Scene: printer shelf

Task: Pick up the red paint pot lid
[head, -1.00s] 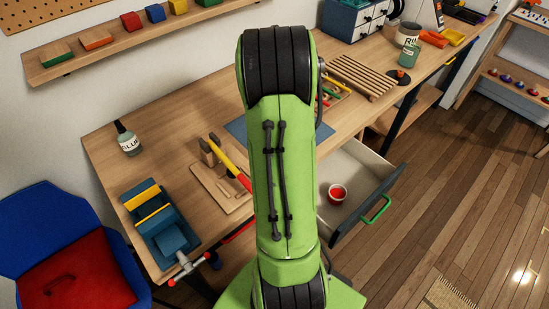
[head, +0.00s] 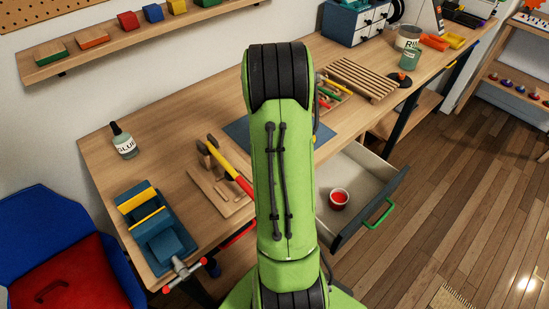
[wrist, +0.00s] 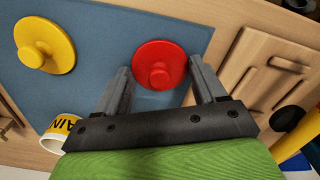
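The red lid (wrist: 158,65), a round disc with a raised knob, lies on the blue mat (wrist: 100,60) in the wrist view. My gripper (wrist: 159,67) is open, with one finger on each side of the lid's lower part; I cannot tell how far above it they are. A small white pot with red paint (head: 339,198) stands in the open drawer.
A yellow lid (wrist: 45,44) lies on the mat left of the red one. A yellow-labelled pot (wrist: 63,131) is at lower left in the wrist view. A wooden board (wrist: 262,68) is to the right. The drawer (head: 372,192) sticks out from the bench.

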